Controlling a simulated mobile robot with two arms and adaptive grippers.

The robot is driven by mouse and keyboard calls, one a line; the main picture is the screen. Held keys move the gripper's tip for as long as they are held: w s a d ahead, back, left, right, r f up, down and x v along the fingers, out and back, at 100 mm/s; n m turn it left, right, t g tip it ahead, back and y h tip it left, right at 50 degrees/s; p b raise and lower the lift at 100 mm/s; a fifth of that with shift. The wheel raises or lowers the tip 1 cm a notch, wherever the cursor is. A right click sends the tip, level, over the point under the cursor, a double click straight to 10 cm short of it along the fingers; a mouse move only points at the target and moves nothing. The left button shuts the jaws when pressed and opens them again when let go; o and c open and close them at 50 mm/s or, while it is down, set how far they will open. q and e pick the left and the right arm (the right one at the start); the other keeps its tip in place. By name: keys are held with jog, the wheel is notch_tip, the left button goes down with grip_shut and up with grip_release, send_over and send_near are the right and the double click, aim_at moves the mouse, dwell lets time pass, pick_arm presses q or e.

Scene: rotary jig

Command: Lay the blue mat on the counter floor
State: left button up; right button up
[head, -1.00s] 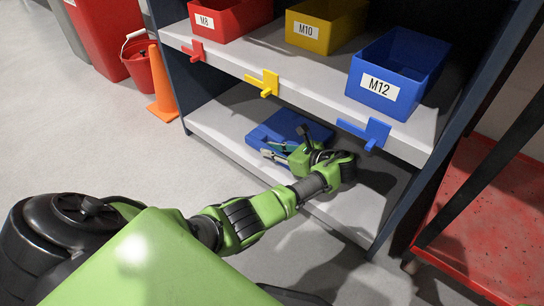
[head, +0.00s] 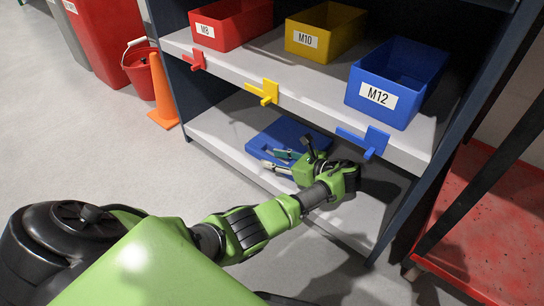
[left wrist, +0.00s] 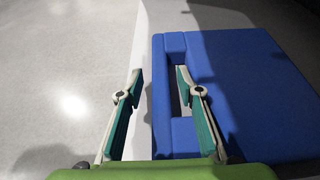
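The blue mat (head: 277,134) lies flat on the lower shelf board of the rack. It looks like a thick slab with a slot near one edge; it also shows in the left wrist view (left wrist: 256,85). My left gripper (head: 270,160) is at the mat's front edge. In the left wrist view my left gripper (left wrist: 162,112) is open, one finger outside the mat's edge and the other at the slot. The edge strip lies between the fingers, which are not closed on it. I cannot tell how deep the fingertips reach. My right gripper is not in view.
The upper shelf holds a red M8 bin (head: 232,22), a yellow M10 bin (head: 318,42) and a blue M12 bin (head: 378,97), with coloured tabs at its front edge. A red cart (head: 485,235) stands right. An orange cone (head: 161,95) stands left. The floor in front is open.

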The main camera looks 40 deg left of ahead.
pick_arm(q)
jog(key=p+v, duration=0.4)
jog(key=v, duration=0.5)
jog(key=shift+d+r, duration=0.3)
jog(key=shift+r, duration=0.05)
jog(key=shift+d+r+p, duration=0.1)
jog(key=shift+d+p, duration=0.25)
jog(key=shift+d, duration=0.05)
